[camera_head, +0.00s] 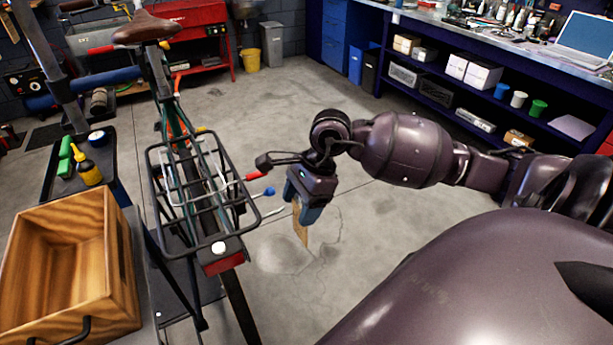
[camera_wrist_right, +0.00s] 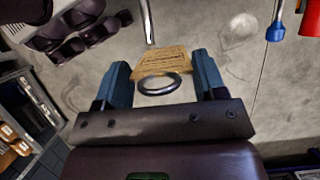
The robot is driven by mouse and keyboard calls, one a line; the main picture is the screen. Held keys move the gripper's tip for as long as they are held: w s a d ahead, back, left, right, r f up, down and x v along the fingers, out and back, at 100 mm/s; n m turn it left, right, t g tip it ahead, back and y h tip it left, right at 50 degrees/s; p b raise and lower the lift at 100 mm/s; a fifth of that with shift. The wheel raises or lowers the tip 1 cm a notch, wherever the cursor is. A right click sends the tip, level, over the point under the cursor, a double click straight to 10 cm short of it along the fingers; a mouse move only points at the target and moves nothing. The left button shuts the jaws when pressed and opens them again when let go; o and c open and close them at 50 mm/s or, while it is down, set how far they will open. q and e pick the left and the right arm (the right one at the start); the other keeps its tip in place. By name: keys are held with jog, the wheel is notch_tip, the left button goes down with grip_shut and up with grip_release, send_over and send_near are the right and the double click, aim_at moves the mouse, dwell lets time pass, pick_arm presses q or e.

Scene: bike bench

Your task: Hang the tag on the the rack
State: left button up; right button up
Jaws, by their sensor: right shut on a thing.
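The tag (camera_head: 301,230) is a tan card with print. It hangs point down from my right gripper (camera_head: 304,208), clear of the floor. In the right wrist view the tag (camera_wrist_right: 165,62) and its dark metal ring (camera_wrist_right: 158,84) lie between the two blue fingers (camera_wrist_right: 160,72). The black wire rack (camera_head: 157,190) is over the bike's rear wheel, left of my gripper and apart from the tag. Pegs with a red tip (camera_head: 253,177), a blue tip (camera_head: 268,191) and bare metal (camera_head: 272,212) stick out from its right side. My left gripper is not in view.
A wooden crate (camera_head: 120,270) stands at the lower left. A dark tray with a yellow bottle (camera_head: 86,168) is behind it. The bike saddle (camera_head: 145,27) rises beyond the rack. The floor (camera_head: 310,110) is open towards the shelves at the back right.

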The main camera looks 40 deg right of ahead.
aim_at(279, 210)
jog(key=shift+w+a+f, duration=0.1)
jog(key=shift+w+a, duration=0.15)
jog(key=shift+a, duration=0.75)
jog(key=shift+w+a+f, duration=0.1)
jog(key=shift+w+a, duration=0.15)
jog(key=shift+a, duration=0.75)
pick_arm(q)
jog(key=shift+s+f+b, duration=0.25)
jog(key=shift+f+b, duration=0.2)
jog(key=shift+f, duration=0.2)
pick_arm(e)
jog(key=shift+w+a+f, duration=0.1)
jog(key=shift+a+f, duration=0.25)
jog(key=shift+a, duration=0.2)
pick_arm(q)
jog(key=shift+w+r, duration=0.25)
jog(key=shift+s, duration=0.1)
pick_arm(e)
jog(key=o, duration=0.9)
jog(key=shift+c, duration=0.2)
jog(key=shift+o, duration=1.2)
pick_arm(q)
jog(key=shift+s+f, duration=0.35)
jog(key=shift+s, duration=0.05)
pick_arm(e)
jog(key=shift+o, duration=0.4)
